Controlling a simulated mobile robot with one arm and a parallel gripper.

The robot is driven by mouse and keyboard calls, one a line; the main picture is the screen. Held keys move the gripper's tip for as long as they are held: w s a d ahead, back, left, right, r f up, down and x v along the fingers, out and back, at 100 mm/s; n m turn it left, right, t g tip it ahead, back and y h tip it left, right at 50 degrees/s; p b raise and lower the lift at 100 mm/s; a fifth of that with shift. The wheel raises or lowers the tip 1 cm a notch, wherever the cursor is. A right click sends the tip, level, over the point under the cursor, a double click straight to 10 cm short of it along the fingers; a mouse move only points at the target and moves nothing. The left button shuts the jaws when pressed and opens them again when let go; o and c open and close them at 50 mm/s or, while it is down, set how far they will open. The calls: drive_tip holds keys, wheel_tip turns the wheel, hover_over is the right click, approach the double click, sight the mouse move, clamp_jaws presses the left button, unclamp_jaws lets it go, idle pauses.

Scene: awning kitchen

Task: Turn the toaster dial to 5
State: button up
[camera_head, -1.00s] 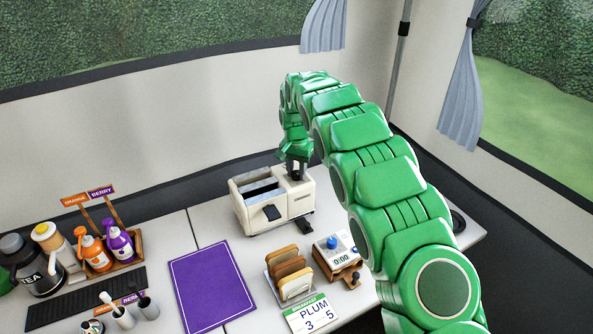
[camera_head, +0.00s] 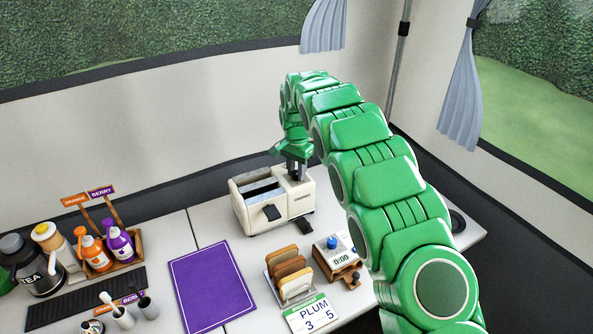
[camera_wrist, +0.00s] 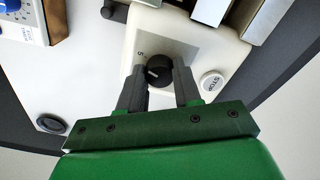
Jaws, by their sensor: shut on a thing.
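The cream toaster (camera_head: 275,204) stands on the white table, with its two slots up and a dark lever at the front. In the wrist view, the toaster (camera_wrist: 185,32) shows its black dial (camera_wrist: 159,71), a "5" mark beside it and a round STOP button (camera_wrist: 212,82). The dial's pale pointer line lies to the left, short of lining up clearly with the "5" as far as I can tell. My gripper (camera_wrist: 160,80) is shut on the dial, one dark finger on each side. In the head view, my gripper (camera_head: 296,176) reaches down onto the toaster's back right end.
A rack of bread slices (camera_head: 290,275), a timer box with a blue knob (camera_head: 333,247) and a PLUM 3 5 card (camera_head: 313,314) stand in front. A purple mat (camera_head: 213,285) lies left. Bottles (camera_head: 93,250) and a tea flask (camera_head: 30,268) stand far left.

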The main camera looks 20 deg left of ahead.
sight(296, 172)
drive_tip(key=o, duration=1)
drive_tip(key=shift+o, duration=0.2)
wheel_tip(296, 172, up, 8)
drive_tip(key=shift+f, duration=0.25)
drive_tip(key=shift+r, duration=0.2)
